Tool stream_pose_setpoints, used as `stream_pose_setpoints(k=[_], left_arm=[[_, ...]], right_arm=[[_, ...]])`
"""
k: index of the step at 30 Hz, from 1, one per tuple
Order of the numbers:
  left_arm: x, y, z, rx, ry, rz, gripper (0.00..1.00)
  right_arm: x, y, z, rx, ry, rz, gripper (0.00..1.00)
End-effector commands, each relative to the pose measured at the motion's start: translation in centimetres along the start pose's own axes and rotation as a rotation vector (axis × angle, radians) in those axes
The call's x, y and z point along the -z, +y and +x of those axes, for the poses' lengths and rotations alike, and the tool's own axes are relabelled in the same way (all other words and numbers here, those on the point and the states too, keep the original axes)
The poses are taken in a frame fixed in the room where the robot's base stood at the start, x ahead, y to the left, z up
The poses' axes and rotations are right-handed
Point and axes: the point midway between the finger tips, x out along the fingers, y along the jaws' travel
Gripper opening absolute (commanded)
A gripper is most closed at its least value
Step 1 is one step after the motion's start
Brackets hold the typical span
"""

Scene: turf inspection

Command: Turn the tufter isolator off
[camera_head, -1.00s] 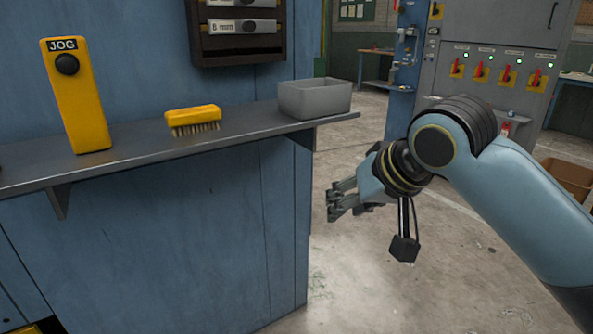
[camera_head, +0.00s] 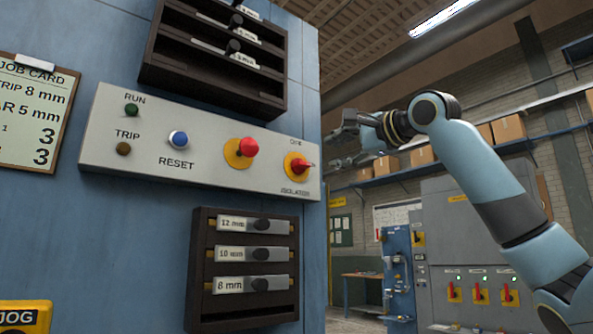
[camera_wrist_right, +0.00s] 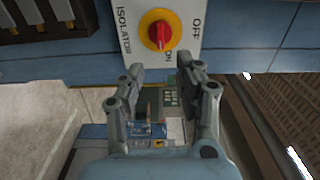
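The isolator (camera_head: 299,164) is a red handle on a yellow round plate, at the right end of the grey control panel (camera_head: 212,158). Its handle looks to lie horizontal in the head view. It also shows at the top of the right wrist view (camera_wrist_right: 159,32), with OFF and ON printed beside it and the handle lying toward the ON side. My right gripper (camera_head: 345,148) is beyond the panel's right edge, beside the isolator and apart from it. In the right wrist view its fingers (camera_wrist_right: 161,76) are spread and empty. My left gripper is not in view.
Another red knob on yellow (camera_head: 241,152), a blue RESET button (camera_head: 178,139) and RUN and TRIP lamps share the panel. A dark rack (camera_head: 243,267) with size-marked bars is below, another above. A grey cabinet (camera_head: 470,240) with red switches stands behind, right.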

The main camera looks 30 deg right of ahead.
Motion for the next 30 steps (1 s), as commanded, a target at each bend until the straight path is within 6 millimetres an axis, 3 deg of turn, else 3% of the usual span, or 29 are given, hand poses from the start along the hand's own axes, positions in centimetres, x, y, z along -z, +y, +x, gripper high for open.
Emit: stream_pose_setpoints(k=[6,9,15,21,30], left_arm=[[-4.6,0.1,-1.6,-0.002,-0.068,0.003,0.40],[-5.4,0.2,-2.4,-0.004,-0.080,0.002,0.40],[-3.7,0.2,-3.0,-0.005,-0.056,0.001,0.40],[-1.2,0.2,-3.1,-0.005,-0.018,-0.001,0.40],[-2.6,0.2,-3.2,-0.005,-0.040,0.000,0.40]], right_arm=[[-0.2,-0.3,3.1,0.000,-0.005,0.008,0.35],[-0.2,-0.3,5.2,-0.001,-0.005,0.008,0.35],[-0.1,-0.2,8.8,-0.001,-0.003,0.004,0.35],[-0.1,-0.1,10.4,0.000,-0.001,0.000,0.35],[-0.1,0.1,10.6,-0.001,0.000,-0.001,0.32]])
